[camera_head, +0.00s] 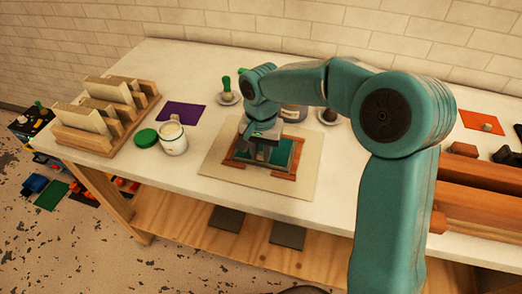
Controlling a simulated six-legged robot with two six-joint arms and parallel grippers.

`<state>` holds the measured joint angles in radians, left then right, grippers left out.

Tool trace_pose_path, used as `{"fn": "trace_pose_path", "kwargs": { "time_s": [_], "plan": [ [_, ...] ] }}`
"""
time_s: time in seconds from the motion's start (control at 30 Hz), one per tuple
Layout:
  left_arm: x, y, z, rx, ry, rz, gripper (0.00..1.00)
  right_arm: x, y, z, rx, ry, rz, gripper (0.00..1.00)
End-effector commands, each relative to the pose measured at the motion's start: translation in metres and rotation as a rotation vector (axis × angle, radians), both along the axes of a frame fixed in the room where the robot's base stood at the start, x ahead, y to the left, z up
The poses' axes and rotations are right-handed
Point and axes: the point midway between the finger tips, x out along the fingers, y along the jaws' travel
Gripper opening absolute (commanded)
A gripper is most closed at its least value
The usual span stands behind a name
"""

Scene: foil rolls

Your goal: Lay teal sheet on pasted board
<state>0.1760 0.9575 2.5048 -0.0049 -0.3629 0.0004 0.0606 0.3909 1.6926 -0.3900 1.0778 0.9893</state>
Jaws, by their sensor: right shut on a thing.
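A teal sheet (293,153) shows at the wooden jig with reddish-brown edge pieces (285,177) on a pale mat (222,180) in the middle of the table. My right gripper (262,150) points down over the jig, shut on the teal sheet. The exact contact is hidden by the fingers. The pasted board cannot be told apart under the sheet and gripper, and I cannot tell whether the sheet touches it. My left gripper is not in view.
An open white jar (173,140) and green lid (146,137) stand left of the mat, near a purple sheet (181,112) and wooden rack (90,140). A green-handled tool (227,88) stands behind. An orange sheet (483,120) lies right.

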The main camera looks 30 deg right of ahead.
Motion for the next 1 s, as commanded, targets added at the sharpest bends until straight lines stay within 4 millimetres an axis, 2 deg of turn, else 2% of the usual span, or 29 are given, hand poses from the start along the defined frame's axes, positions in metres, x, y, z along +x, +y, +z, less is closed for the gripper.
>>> {"fn": "trace_pose_path", "kwargs": {
  "time_s": [0.97,1.0],
  "plan": [
    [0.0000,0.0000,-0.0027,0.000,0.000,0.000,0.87,-0.0001,0.0000,-0.0034,0.000,0.000,0.000,0.00],
    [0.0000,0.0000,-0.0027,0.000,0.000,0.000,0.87,-0.0001,0.0000,-0.0034,0.000,0.000,0.000,0.31]
  ]
}}
